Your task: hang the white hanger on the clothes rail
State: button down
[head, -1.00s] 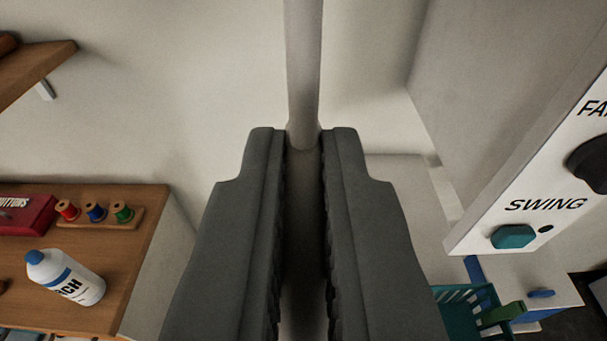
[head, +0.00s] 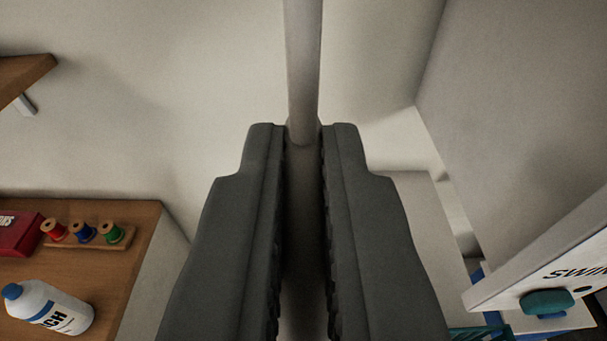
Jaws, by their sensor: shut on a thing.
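My gripper (head: 304,130) is in the middle of the head view, its two dark grey jaws closed around a pale, straight rod. The rod is the visible part of the white hanger (head: 304,65). It runs from the top edge of the picture down between the jaws. The rest of the hanger is out of view or hidden by the jaws. I see no clothes rail in this view.
At the lower left, a wooden surface (head: 142,235) holds a white bottle (head: 50,308), thread spools (head: 83,232) and a red box (head: 15,235). A wooden shelf (head: 22,72) is above. A white panel with a teal knob (head: 546,302) is at the lower right.

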jog(key=shift+w, duration=3.55)
jog(key=shift+f, duration=1.4)
jog(key=c, duration=1.5)
grip_release()
jog(key=shift+o, duration=0.2)
jog(key=shift+s, duration=0.1)
